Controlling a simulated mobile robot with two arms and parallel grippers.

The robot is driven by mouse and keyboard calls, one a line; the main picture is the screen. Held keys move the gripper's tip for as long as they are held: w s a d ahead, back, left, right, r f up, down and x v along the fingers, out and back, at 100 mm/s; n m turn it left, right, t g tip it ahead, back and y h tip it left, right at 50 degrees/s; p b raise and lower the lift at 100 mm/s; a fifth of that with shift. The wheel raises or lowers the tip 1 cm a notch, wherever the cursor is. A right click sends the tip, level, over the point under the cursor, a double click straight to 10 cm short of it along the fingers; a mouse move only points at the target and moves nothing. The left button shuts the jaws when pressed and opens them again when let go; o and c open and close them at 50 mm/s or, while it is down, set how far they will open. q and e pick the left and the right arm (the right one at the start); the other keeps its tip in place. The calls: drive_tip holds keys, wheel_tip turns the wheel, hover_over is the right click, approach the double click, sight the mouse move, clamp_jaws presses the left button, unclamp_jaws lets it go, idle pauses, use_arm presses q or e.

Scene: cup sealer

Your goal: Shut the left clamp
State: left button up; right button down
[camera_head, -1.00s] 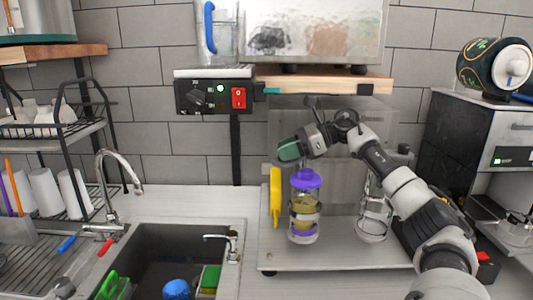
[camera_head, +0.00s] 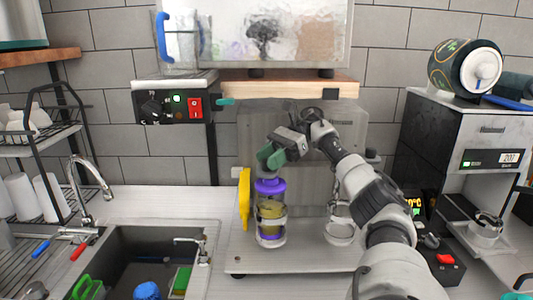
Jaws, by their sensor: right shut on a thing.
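A clear cup with yellow contents (camera_head: 270,210) stands upright in the left holder of the sealer's pale base plate (camera_head: 250,262). A purple cap (camera_head: 270,187) sits on top of it, and a purple band shows near its foot. A yellow upright part (camera_head: 244,200) stands just left of the cup. My right gripper (camera_head: 270,157), with green fingers, reaches in from the right and is shut just above the purple cap. I cannot make out what is between its fingers, nor which part is the left clamp. My left gripper is not in view.
An empty clear holder (camera_head: 340,225) stands right of the cup, close to my right arm. A wooden shelf (camera_head: 290,88) hangs above, with a control box with a red switch (camera_head: 196,106) to its left. The sink (camera_head: 120,262) and coffee machine (camera_head: 480,160) flank the base plate.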

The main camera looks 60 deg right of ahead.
idle(0.3)
drive_tip(key=c, duration=0.8)
unclamp_jaws()
drive_tip(key=shift+d, duration=0.1)
